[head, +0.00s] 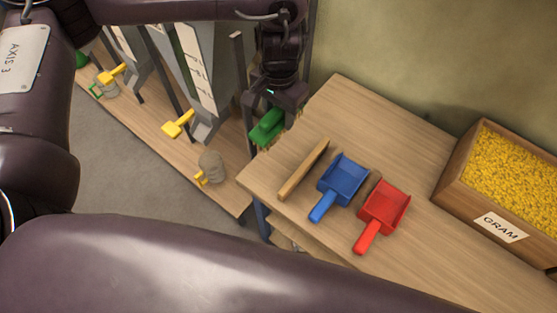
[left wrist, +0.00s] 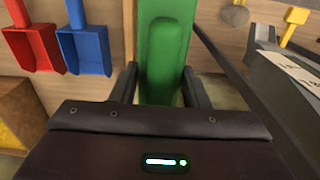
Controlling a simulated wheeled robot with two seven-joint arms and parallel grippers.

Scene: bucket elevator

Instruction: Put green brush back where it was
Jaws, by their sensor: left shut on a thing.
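The green brush (head: 266,127) is in my left gripper (head: 275,103), above the far left edge of the wooden table (head: 420,185). My left gripper is shut on it, with a finger on each side of the green body, as the left wrist view (left wrist: 165,50) shows. The bristles are mostly hidden. I cannot tell whether the brush touches the table. A tan wooden bar (head: 304,169), a blue scoop (head: 342,180) and a red scoop (head: 383,207) lie in a row on the table to the right of the brush. My right gripper is not in view.
A wooden crate of yellow grain (head: 515,165) labelled GRAM stands at the right of the table. On the left, a lower wooden bench (head: 160,130) holds grey chutes (head: 205,85) with yellow handles and a small grey bucket (head: 212,165). The table's back middle is clear.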

